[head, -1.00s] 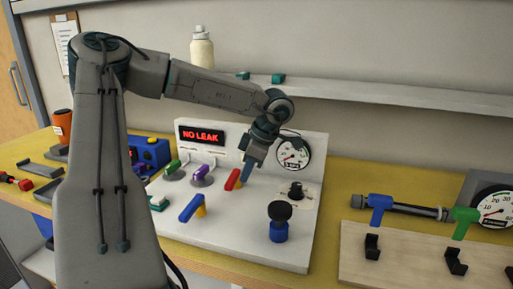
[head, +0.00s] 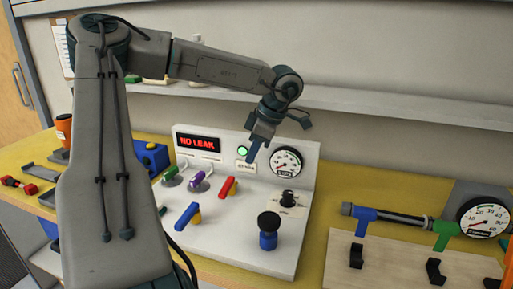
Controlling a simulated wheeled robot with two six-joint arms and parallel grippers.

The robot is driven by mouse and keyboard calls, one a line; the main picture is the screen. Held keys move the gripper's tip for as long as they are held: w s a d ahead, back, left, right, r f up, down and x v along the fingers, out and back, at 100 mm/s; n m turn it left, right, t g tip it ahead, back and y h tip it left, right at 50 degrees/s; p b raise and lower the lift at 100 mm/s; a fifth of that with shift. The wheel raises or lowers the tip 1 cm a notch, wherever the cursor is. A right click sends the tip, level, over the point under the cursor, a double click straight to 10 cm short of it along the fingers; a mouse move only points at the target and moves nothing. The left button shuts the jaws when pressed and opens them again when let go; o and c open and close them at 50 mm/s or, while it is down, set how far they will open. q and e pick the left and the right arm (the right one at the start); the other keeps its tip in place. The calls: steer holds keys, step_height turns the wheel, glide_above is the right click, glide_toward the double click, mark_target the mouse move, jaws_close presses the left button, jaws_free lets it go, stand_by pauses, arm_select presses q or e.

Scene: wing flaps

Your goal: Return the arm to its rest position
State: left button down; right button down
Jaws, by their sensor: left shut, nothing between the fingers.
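My left gripper (head: 255,150) is shut and empty. It hangs in the air in front of the upright back of the white panel, beside the lit green lamp (head: 242,151) and left of the round gauge (head: 286,161). The white panel (head: 222,236) carries a red "NO LEAK" display (head: 198,143). On it are a green lever (head: 170,171), a purple lever (head: 197,182), a red lever (head: 226,186), a blue lever (head: 186,215), a black knob (head: 288,197) and a blue post with a black top (head: 268,230). My right gripper does not show.
A shelf (head: 400,107) runs along the wall. A blue box (head: 153,158) and an orange container (head: 64,128) stand at the left.

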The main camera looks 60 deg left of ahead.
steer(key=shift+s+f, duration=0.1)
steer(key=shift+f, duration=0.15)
